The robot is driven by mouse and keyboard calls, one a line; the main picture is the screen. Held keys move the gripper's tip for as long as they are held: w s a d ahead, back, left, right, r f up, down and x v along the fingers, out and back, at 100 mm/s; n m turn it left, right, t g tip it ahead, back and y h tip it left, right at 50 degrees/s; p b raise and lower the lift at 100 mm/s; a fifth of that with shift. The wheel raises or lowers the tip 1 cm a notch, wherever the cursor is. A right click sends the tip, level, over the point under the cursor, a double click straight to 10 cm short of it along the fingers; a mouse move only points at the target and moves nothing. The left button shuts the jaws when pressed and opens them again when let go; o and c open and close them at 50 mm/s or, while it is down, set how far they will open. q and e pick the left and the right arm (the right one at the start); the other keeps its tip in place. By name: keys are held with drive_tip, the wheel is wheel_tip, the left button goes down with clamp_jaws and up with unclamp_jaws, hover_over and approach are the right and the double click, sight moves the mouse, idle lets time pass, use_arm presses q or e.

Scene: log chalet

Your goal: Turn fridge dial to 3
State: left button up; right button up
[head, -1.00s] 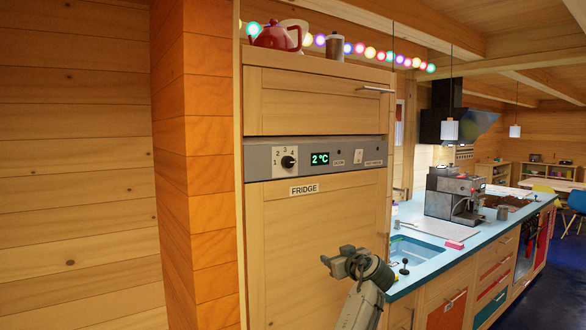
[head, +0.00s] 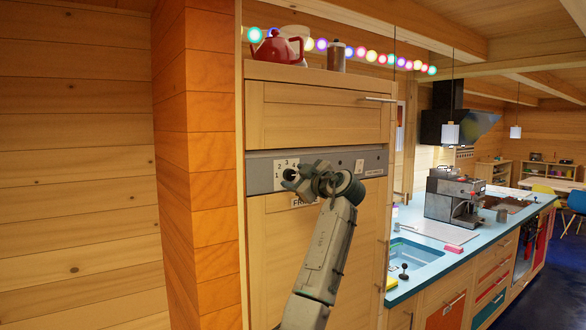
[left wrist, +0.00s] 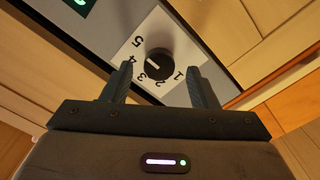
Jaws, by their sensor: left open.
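The fridge dial (left wrist: 158,62) is a round black knob on a white plate numbered 1 to 5, in the left wrist view. A small light mark on it seems to point to the lower left, near the 3, but is too small to be sure. My left gripper (left wrist: 160,70) is open, with its fingers on either side of the dial and apart from it in the picture. In the head view, my left gripper (head: 289,178) is at the dial plate (head: 280,167) and covers part of it. The temperature display is hidden there. My right gripper is not in view.
The grey control panel (head: 372,162) runs across the wooden fridge front (head: 270,240). A red teapot (head: 277,48) and a canister (head: 336,55) stand on top. An orange wood column (head: 209,130) is close on the left. A blue counter (head: 480,230) stands at right.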

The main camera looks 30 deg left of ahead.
use_arm(q)
drive_tip(key=shift+x, duration=0.85)
drive_tip(key=shift+c, duration=0.4)
